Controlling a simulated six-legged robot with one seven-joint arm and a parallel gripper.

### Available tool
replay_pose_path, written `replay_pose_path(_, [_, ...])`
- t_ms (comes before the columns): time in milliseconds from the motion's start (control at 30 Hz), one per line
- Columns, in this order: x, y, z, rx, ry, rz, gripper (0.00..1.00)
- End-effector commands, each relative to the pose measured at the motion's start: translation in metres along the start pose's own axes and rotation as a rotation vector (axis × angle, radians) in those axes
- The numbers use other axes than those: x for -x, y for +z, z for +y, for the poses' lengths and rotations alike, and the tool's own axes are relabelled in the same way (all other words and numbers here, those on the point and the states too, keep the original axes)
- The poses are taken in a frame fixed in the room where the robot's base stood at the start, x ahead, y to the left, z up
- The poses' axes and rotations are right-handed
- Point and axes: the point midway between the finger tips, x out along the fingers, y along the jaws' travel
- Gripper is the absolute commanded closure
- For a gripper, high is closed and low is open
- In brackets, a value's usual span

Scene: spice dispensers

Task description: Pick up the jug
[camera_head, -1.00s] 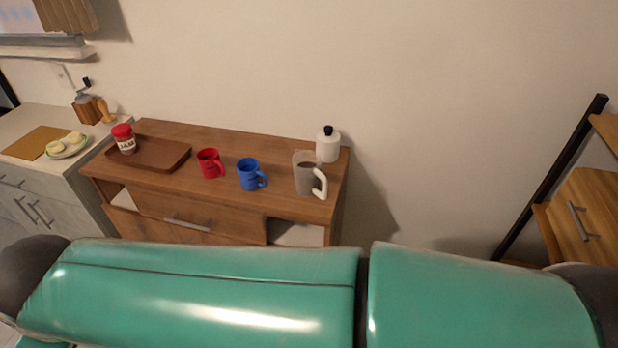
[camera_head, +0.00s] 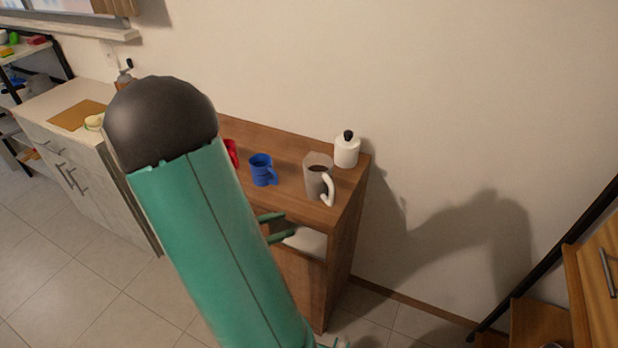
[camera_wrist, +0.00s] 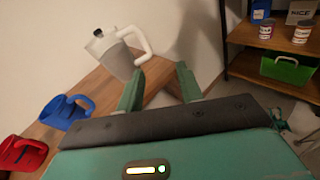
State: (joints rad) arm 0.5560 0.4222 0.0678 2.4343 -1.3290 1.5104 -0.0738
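The jug (camera_head: 317,179) is a grey, see-through vessel with dark contents and a white handle. It stands upright near the right end of the wooden cabinet top. In the wrist view the jug (camera_wrist: 120,58) is beyond my fingertips, with its handle to the right. My gripper (camera_wrist: 160,77) is open, its two green fingers apart with nothing between them. In the head view my gripper (camera_head: 276,227) shows at the cabinet's front edge, below and left of the jug, partly hidden by my arm.
A blue mug (camera_head: 262,170) stands left of the jug, and a red mug (camera_head: 233,153) is mostly hidden behind my arm. A white jar with a black knob (camera_head: 347,150) stands close behind the jug. Shelves (camera_wrist: 277,77) are at the right in the wrist view.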

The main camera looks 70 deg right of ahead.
Motion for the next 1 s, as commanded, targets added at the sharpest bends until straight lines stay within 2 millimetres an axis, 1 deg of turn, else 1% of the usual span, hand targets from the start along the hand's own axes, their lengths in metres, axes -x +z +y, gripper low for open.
replay_pose_path(33, [-0.011,-0.010,0.001,0.058,0.020,-0.041,0.63])
replay_pose_path(100, [-0.021,-0.019,0.005,0.118,0.059,-0.085,0.63])
replay_pose_path(200, [-0.031,-0.030,0.009,0.177,0.100,-0.122,0.63])
replay_pose_path(300, [-0.037,-0.035,0.011,0.204,0.121,-0.139,0.63])
replay_pose_path(433, [-0.052,-0.034,0.013,0.209,0.124,-0.144,0.63])
replay_pose_path(700, [-0.105,-0.026,0.019,0.208,0.121,-0.143,0.63])
replay_pose_path(800, [-0.118,-0.024,0.021,0.207,0.123,-0.142,0.63])
replay_pose_path(1000, [-0.130,-0.022,0.023,0.206,0.124,-0.141,0.63])
